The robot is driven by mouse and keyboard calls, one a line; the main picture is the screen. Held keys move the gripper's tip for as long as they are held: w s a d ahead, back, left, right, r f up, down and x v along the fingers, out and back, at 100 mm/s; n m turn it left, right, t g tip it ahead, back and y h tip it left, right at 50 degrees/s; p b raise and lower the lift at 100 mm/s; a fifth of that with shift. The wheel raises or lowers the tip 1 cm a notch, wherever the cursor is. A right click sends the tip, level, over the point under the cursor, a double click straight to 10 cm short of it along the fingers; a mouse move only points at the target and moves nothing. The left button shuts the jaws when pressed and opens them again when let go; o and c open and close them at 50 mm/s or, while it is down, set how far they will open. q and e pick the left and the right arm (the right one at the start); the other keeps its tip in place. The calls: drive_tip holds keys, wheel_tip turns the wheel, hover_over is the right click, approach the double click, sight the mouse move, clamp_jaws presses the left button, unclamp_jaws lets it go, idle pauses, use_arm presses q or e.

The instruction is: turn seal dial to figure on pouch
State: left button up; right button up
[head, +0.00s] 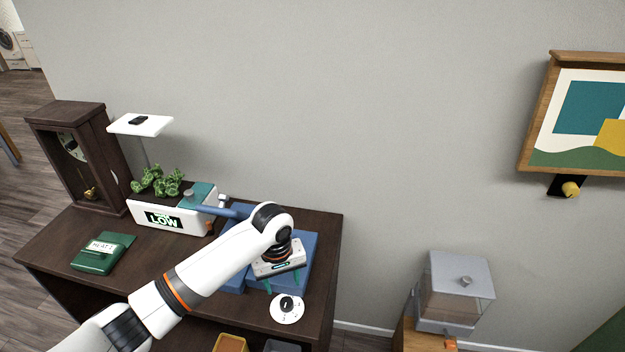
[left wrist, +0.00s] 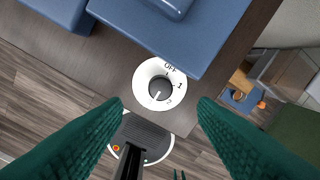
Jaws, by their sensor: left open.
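The seal dial (head: 287,308) is a white disc with a dark knob on the dark cabinet top, in front of the blue sealer (head: 305,250). The green pouch (head: 92,262) lies at left with a white label that seems to read HEAT 2. My right gripper is not in view.
A yellow tray (head: 230,343) is below the front edge. The cabinet top around the pouch is clear.

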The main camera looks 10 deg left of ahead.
use_arm(q)
drive_tip(key=w+d+r+m+t+h+b, duration=0.1)
drive_tip(key=w+d+r+m+t+b, duration=0.1)
drive_tip(key=w+r+t, duration=0.4)
drive_tip(key=w+d+r+m+t+h+b, duration=0.1)
drive_tip(key=w+r+m+t+b, duration=0.2)
drive_tip(key=w+r, duration=0.7)
drive_tip(key=w+m+t, duration=0.2)
drive_tip(key=t, duration=0.2)
drive_tip(key=shift+w+d+t, duration=0.15)
drive_tip(key=shift+d+t, duration=0.15)
drive_tip(key=shift+d, duration=0.1)
